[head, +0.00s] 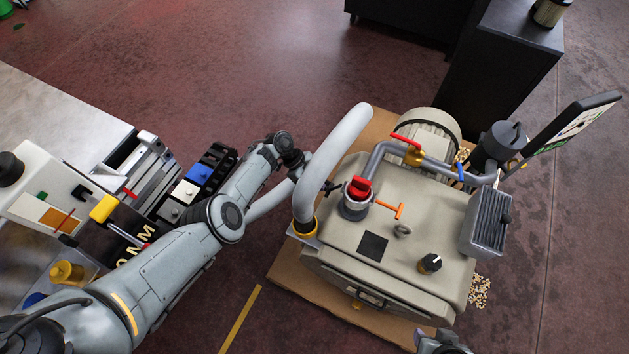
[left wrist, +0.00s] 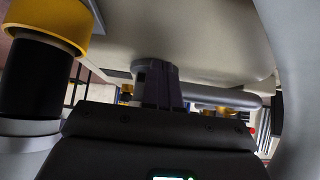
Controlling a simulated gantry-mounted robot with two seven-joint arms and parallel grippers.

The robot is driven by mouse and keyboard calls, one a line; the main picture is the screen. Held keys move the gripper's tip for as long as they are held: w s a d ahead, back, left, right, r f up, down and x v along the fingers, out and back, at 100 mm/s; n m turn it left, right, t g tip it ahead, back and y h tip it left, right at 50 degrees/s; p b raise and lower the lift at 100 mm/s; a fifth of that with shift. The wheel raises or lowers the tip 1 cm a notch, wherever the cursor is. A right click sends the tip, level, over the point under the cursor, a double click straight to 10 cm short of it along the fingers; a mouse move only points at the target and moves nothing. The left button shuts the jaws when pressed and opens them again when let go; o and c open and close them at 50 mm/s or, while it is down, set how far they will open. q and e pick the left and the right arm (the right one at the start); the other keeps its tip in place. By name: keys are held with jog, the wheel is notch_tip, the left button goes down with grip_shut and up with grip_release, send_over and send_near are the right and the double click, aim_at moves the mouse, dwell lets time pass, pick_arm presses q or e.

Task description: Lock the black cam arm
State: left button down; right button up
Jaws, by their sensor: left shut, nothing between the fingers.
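The beige vacuum pump (head: 335,232) stands on a brown board. In the left wrist view, my left gripper (left wrist: 157,82) is shut and empty, beside the hose's yellow collar (left wrist: 50,22). What looks like part of my right gripper (head: 442,343) shows at the bottom edge.
An orange-handled lever (head: 390,207), a black knob (head: 429,264) and a grey pipe (head: 450,166) sit on the pump. A tilted screen (head: 570,125) stands at right. The machine table (head: 60,105) is at left, with open floor between.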

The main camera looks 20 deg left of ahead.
jog(key=shift+f, duration=0.3)
jog(key=shift+a, duration=0.1)
dwell(0.5)
